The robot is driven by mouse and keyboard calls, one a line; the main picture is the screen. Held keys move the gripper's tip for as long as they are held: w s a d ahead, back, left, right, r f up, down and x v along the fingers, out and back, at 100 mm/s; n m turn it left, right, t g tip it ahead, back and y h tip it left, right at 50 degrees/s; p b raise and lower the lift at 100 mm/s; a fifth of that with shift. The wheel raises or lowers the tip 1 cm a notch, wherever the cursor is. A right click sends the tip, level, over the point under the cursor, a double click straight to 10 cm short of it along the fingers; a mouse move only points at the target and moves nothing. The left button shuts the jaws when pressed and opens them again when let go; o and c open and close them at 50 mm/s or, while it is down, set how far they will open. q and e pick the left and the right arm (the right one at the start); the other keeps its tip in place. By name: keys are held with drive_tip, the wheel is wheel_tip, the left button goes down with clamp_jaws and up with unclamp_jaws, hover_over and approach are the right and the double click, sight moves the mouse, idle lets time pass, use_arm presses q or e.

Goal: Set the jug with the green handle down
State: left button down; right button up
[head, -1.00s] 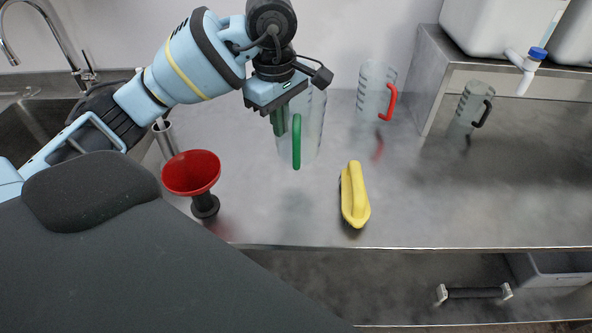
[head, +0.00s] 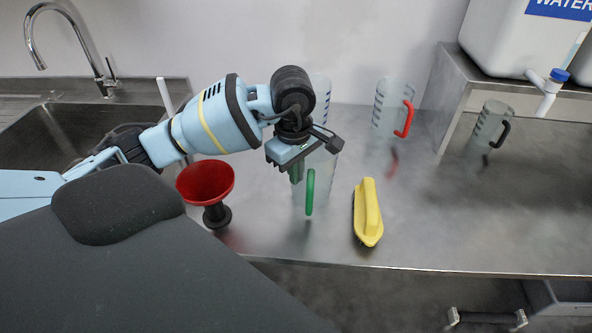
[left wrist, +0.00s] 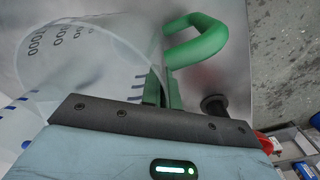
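In the left wrist view the green handle (left wrist: 200,42) and the jug's marked clear wall (left wrist: 75,50) are close to the gripper (left wrist: 162,90), whose fingers look closed on the jug. The jug's base is at or just above the counter; I cannot tell whether it touches. My right gripper is not in view.
A jug with a red handle (head: 390,106) and one with a black handle (head: 490,126) stand farther right. A sink (head: 70,130) is left.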

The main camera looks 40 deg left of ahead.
use_arm(q)
drive_tip(key=shift+f, duration=0.1)
drive_tip(key=c, duration=1.7)
unclamp_jaws()
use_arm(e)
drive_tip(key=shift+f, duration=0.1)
use_arm(q)
drive_tip(key=shift+r, duration=0.7)
drive_tip(key=r, duration=0.7)
drive_tip(key=r+p, duration=0.1)
drive_tip(key=r, duration=0.3)
drive_tip(key=shift+s, duration=0.3)
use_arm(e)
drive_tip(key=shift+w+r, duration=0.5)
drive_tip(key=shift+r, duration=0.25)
